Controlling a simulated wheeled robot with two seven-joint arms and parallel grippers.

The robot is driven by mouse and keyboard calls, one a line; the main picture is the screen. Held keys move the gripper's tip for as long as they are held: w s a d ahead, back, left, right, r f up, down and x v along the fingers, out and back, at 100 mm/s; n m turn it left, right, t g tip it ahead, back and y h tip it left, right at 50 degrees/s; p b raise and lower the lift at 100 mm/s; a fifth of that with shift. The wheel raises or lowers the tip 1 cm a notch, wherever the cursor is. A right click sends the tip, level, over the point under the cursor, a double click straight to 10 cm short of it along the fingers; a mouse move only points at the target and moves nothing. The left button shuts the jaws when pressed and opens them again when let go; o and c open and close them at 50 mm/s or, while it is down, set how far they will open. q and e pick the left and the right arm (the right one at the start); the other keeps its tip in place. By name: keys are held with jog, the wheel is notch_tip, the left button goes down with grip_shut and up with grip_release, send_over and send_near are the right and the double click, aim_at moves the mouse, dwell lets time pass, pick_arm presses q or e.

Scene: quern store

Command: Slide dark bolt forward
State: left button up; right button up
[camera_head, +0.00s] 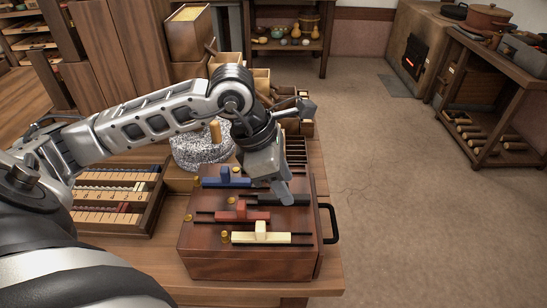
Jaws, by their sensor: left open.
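A reddish-brown wooden box (238,268) stands on the wooden table, with several coloured bolts lying across its top. The dark bolt (302,199) lies at the right, behind the red bolt (250,216) and the cream bolt (262,237). The blue bolt (212,182) is at the back left. My left gripper (284,195) points down over the dark bolt, open, and covers part of it. I cannot tell whether its fingers touch the bolt. My right gripper is not in view.
A black handle (329,223) sticks out from the box's right side. A speckled quern stone (190,151) with a wooden peg stands behind the box. A compartmented tray (110,222) lies left of it. The floor (410,220) to the right is clear.

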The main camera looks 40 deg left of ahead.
pick_arm(q)
jog(key=p+v, duration=0.1)
jog(key=v, duration=1.4)
jog(key=shift+r, duration=0.35)
